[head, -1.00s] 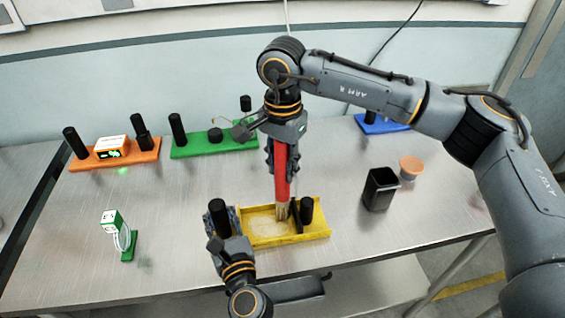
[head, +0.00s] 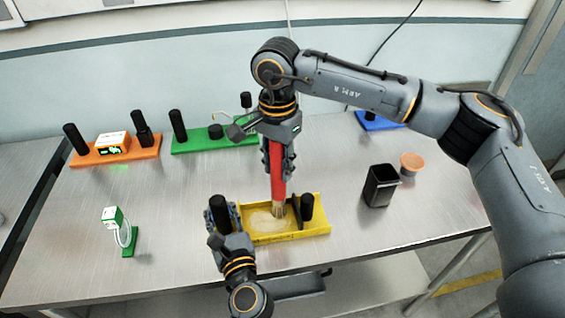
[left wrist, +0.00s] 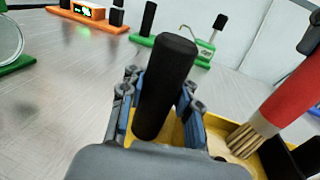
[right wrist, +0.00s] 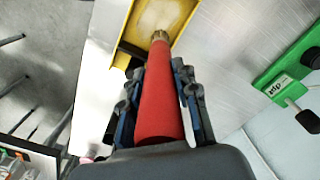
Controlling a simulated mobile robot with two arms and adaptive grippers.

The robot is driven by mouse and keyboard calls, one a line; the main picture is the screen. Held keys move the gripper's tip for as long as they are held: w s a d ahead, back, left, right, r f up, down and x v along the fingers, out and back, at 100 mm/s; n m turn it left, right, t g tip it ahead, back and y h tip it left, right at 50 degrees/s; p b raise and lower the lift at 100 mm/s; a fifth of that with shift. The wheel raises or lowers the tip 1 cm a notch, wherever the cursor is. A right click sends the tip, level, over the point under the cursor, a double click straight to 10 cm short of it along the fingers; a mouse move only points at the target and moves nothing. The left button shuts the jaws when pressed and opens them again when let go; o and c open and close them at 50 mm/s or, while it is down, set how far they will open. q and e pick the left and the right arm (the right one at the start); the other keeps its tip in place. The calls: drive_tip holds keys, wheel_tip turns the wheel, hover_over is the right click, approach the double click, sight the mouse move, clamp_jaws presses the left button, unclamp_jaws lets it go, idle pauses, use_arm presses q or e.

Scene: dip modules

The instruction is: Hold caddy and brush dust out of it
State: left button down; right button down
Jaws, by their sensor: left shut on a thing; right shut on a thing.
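The yellow caddy (head: 318,231) sits at the table's front edge, with a patch of pale dust (head: 262,221) on its floor. It has a black post at each end and a dark divider near the right post. My left gripper (head: 221,215) is shut on the caddy's left black post (left wrist: 168,75). My right gripper (head: 277,150) is shut on the red brush (head: 277,172) and holds it upright, bristles down. The bristles (left wrist: 250,140) are low inside the caddy, just left of the divider. The right wrist view shows the red handle (right wrist: 160,100) between the fingers.
A black open bin (head: 380,187) and an orange-topped round jar (head: 411,163) stand right of the caddy. Orange (head: 90,158), green (head: 190,147) and blue (head: 375,121) modules line the back. A small white-and-green device (head: 114,218) stands at left. Table between is clear.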

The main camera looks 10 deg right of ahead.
drive_tip(key=a, duration=0.7)
idle(1.0)
drive_tip(key=shift+d, duration=0.1)
